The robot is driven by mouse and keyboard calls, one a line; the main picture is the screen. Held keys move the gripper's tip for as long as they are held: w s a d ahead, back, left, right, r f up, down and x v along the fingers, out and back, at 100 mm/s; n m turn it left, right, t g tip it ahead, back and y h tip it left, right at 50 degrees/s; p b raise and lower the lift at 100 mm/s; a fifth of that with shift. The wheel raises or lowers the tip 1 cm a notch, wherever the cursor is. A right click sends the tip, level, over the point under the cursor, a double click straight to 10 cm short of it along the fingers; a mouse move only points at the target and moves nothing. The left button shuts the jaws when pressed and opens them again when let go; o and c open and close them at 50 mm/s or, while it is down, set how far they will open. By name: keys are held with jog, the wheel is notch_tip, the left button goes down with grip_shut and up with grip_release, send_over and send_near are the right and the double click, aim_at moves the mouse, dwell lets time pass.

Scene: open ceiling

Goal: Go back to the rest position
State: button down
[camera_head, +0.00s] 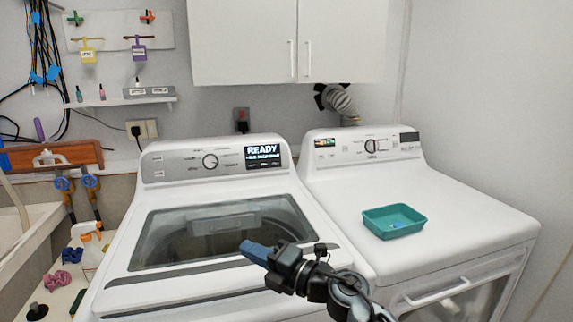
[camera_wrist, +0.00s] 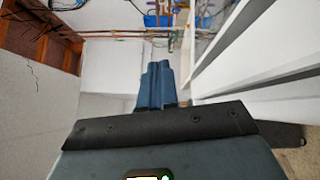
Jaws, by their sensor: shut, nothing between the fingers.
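My gripper (camera_head: 254,252) is in the head view, in front of and above the washing machine (camera_head: 150,285) on the left. Its blue fingers are shut together and point to the left. In the wrist view the shut fingers (camera_wrist: 157,80) stand in the middle with nothing between them. My dark arm reaches in from the bottom edge of the head view and hides part of the washer's front edge.
White cabinets (camera_head: 245,40) hang above. A spray bottle (camera_head: 90,245) and small items stand at the lower left.

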jog(key=s+d+f+m+t+h, duration=0.3)
jog(key=s+d+m, duration=0.1)
jog(key=s+m, duration=0.4)
jog(key=s+d+f+m+t+h, duration=0.25)
jog(key=s+m, duration=0.45)
jog(key=s, duration=0.4)
jog(key=s+d+f+m+t+h, duration=0.2)
jog(key=s+d+m+t+h, duration=0.15)
jog(key=s+m, duration=0.45)
jog(key=s+d+r+m+g+h, duration=0.1)
jog(key=s+d+m+h, duration=0.1)
jog(key=s+d, duration=0.4)
jog(key=s+d+r+m+g+h+b, duration=0.1)
jog(key=s+d+m, duration=0.3)
jog(key=s, duration=0.7)
jog(key=s+d+r+m+g+h, duration=0.1)
jog(key=s+d+m+g+h, duration=0.1)
jog(key=s+d, duration=0.6)
jog(key=shift+s+d+r+m+h, duration=0.2)
jog(key=shift+s+m+h, duration=0.3)
jog(key=shift+h, duration=0.4)
